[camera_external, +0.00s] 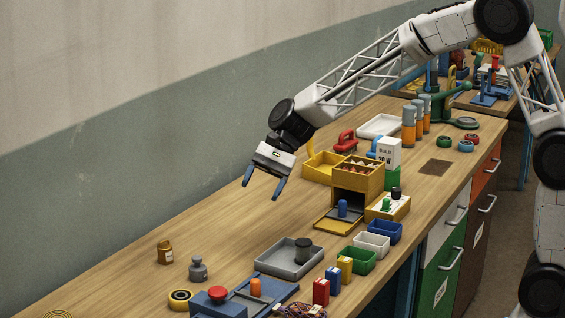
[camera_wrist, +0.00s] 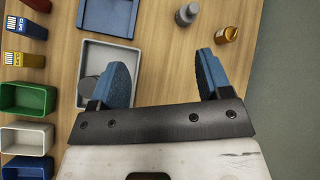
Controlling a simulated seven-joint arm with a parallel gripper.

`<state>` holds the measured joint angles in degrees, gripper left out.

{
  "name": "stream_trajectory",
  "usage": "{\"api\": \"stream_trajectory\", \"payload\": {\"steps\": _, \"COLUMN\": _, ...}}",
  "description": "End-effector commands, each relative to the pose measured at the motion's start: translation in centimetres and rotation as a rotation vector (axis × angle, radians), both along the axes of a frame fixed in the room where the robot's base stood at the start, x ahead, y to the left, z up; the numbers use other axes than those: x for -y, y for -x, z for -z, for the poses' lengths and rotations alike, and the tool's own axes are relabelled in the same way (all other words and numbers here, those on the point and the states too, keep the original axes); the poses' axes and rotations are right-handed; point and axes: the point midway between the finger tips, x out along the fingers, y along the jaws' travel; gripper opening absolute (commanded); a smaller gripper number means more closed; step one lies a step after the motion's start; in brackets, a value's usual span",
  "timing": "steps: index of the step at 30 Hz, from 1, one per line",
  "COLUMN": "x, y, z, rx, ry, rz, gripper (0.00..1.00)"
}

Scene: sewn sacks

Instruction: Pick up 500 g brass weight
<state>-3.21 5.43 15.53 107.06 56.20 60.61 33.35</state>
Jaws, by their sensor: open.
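The brass weight (camera_external: 165,253), a small golden-brown knobbed piece with a pale patch, stands on the bare wood at the far left of the bench. It also shows at the upper right of the wrist view (camera_wrist: 228,34), beyond my right-hand finger. I cannot read its marking. A grey knobbed weight (camera_external: 198,268) stands close beside it, also in the wrist view (camera_wrist: 187,14). My gripper (camera_external: 263,188) is open and empty, high above the bench, fingers pointing down. In the wrist view its two blue fingers (camera_wrist: 163,62) are wide apart and touch nothing.
A grey tray (camera_external: 263,258) holding a dark cylinder (camera_external: 303,250) lies right of the weights. A yellow-black tape roll (camera_external: 180,299) and a blue box with a red button (camera_external: 217,293) are in front. The wood behind the weights, towards the wall, is clear.

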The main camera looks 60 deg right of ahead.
Motion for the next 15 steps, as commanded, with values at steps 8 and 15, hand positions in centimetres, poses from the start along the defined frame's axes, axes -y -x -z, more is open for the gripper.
{"api": "stream_trajectory", "payload": {"steps": 8, "x": -2.4, "y": -6.5, "z": 3.8, "rx": -0.121, "ry": -0.122, "rz": 0.122, "gripper": 0.72}}
{"api": "stream_trajectory", "payload": {"steps": 15, "x": -4.3, "y": -11.7, "z": 7.5, "rx": -0.226, "ry": -0.228, "rz": 0.227, "gripper": 0.72}}
